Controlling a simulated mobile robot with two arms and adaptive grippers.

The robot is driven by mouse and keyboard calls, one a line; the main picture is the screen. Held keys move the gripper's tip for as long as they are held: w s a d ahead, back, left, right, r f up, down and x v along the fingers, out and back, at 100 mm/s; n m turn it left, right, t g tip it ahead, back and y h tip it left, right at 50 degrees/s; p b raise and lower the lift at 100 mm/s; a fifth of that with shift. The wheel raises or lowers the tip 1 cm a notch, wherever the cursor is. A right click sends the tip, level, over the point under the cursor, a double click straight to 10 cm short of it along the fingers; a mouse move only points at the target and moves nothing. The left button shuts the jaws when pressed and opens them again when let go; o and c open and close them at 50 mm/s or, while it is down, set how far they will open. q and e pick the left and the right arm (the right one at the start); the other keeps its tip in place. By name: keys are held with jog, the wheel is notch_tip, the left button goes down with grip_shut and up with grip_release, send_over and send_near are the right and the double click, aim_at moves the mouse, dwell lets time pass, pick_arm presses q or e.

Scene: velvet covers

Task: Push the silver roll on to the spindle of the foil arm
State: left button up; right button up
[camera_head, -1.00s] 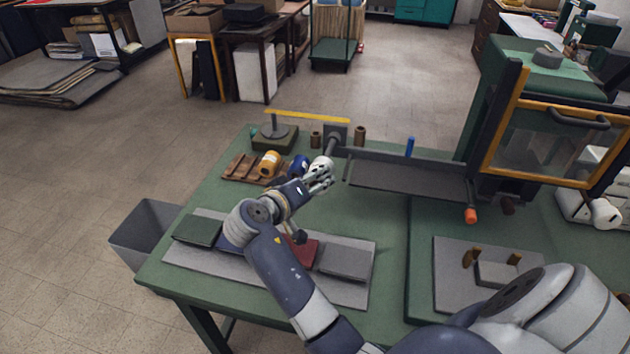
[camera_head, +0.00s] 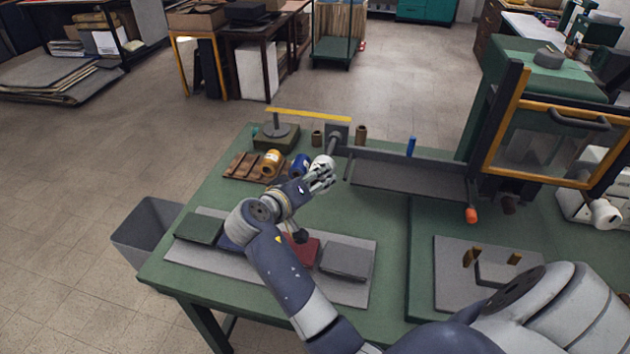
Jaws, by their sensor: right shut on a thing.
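My right gripper (camera_head: 324,181) is shut on the silver roll (camera_head: 321,163), at the left end of the foil arm. The fingers hide part of the roll. The foil arm's dark end block (camera_head: 337,131) stands just behind and above, with a short grey spindle (camera_head: 333,146) pointing down toward the roll. The roll is at or very near the spindle's tip; I cannot tell whether the spindle is inside it. My left gripper is not in view.
A gold roll (camera_head: 271,161) and a blue roll (camera_head: 299,165) are by the wooden rack (camera_head: 240,166). A long dark tray (camera_head: 410,180) lies right of the gripper. Books (camera_head: 347,261) lie on a grey mat in front.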

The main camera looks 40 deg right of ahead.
aim_at(315, 160)
jog(key=shift+w+d, duration=0.15)
jog(key=shift+d, duration=0.05)
jog(key=shift+w+d+f+b, duration=0.15)
jog(key=shift+w+d+b, duration=0.15)
jog(key=shift+w+d, duration=0.65)
jog(key=shift+w+d+f+b, duration=0.15)
jog(key=shift+w+d+b, duration=0.15)
jog(key=shift+w+d, duration=0.65)
jog(key=shift+w+d+f+b, duration=0.15)
jog(key=shift+w+d+b, duration=0.35)
jog(key=shift+w+d, duration=0.6)
jog(key=shift+w+d+f+b, duration=0.1)
jog(key=shift+w+d+b, duration=0.35)
jog(key=shift+w+d, duration=0.6)
jog(key=shift+s+d, duration=0.25)
jog(key=shift+s, duration=0.05)
jog(key=o, duration=1.3)
jog(key=shift+s+a, duration=0.1)
jog(key=shift+a, duration=0.15)
jog(key=v, duration=0.7)
jog(key=shift+r, duration=0.1)
